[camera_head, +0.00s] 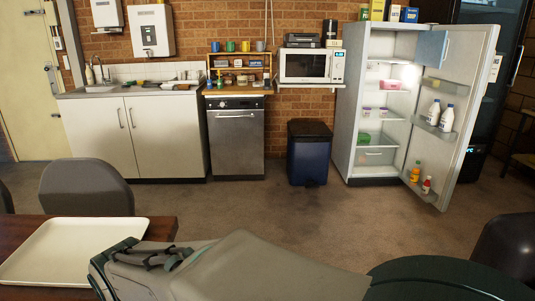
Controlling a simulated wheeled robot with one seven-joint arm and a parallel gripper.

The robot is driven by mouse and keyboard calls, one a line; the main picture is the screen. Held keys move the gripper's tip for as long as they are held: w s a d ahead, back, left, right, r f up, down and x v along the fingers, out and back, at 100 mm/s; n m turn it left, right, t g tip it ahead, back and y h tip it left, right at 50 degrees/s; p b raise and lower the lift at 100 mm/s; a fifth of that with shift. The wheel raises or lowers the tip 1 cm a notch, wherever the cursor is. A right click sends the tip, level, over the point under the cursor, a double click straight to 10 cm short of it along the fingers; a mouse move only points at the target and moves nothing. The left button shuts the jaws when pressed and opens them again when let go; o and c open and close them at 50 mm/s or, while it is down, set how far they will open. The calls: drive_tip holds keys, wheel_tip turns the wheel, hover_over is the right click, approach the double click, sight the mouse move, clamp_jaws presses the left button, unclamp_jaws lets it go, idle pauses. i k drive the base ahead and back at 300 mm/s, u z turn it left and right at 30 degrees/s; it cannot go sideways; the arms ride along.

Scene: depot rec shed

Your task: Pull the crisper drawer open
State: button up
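The fridge (347,120) stands at the back right with its door (462,110) swung wide open to the right. The crisper drawer (376,157) is the pale, translucent bin at the bottom of the fridge. It appears pushed in, though it is small in view. A green item (364,138) sits just above it at the left. White bottles (434,112) stand on a middle door shelf, and orange and red-capped bottles (416,172) on the lowest one. My gripper is not in view.
A blue-black bin (309,153) stands left of the fridge. Chairs (86,187) stand at left. Floor (330,215) before the fridge is clear.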

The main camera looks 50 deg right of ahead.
sight(369, 160)
drive_tip(key=z, duration=2.6)
